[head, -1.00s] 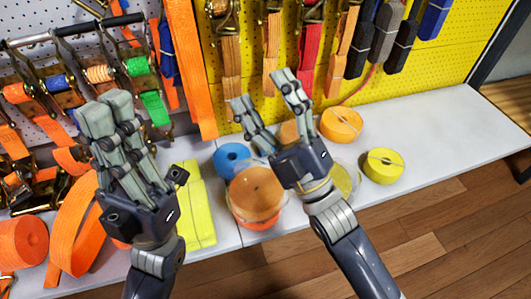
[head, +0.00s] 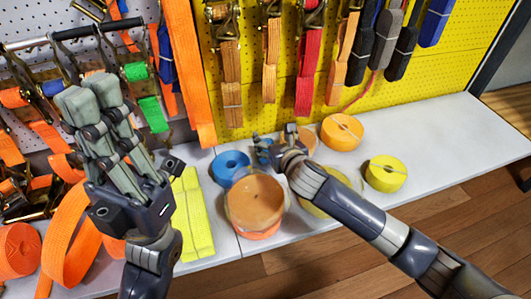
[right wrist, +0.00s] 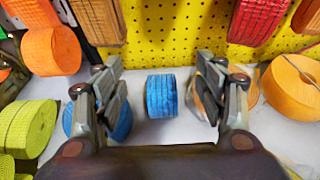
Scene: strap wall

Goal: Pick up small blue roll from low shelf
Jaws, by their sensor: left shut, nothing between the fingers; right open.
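The small blue roll (right wrist: 161,96) stands on the white shelf in the middle of the right wrist view, in the gap between my right gripper's fingers (right wrist: 158,80). Neither finger visibly touches it. In the head view my right gripper (head: 273,138) is open, low over the shelf. The hand mostly hides the small roll there; a bit of blue shows by the fingers. A larger blue roll (head: 229,166) lies just left of it. My left gripper (head: 90,94) is shut and empty, raised in front of the hanging straps at the left.
A wide orange-brown roll (head: 255,202) lies in front of the right hand. An orange roll (head: 341,132) and a yellow roll (head: 385,173) lie to the right. Yellow webbing (head: 191,215) lies left. Straps hang on the yellow panel (head: 390,95) behind. The shelf's right end (head: 460,130) is clear.

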